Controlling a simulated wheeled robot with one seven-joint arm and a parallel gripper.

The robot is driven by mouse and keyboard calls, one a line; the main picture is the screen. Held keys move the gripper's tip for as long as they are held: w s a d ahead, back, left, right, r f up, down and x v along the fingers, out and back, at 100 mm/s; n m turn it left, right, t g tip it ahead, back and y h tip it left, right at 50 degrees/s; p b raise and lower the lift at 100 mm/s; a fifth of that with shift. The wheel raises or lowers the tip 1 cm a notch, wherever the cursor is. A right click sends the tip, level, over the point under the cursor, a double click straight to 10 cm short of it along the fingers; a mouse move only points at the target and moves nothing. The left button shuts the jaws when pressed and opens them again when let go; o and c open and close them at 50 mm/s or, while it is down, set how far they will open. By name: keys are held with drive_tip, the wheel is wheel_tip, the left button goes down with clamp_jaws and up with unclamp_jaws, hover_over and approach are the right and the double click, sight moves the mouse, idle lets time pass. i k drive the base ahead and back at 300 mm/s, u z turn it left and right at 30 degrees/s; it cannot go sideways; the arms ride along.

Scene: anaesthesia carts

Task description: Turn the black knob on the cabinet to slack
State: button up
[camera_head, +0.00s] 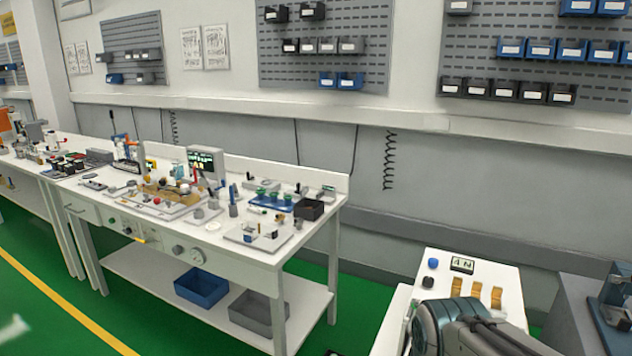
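A white cabinet (490,262) stands at the lower right, partly hidden by my arm. On its top are a round blue button or cap (433,263), a small dark round piece (427,282) that may be the black knob, and a small display (462,265) that seems to read "4 N". Several upright orange-gold strips (476,289) stand to the right of these. I cannot make out which way the dark piece is turned. My arm covers the cabinet's near part. My gripper is not in view.
A long white workbench (160,262) with many small parts stands to the left; its front has knobs (177,250). A blue bin (201,287) and a grey bin (258,314) sit on its lower shelf. A grey unit (575,310) stands right of the cabinet. Green floor lies between.

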sight(428, 282)
drive_tip(key=z, duration=0.8)
drive_tip(key=k, duration=0.65)
drive_tip(key=u, duration=0.7)
drive_tip(key=i, duration=1.55)
drive_tip(key=z, duration=0.8)
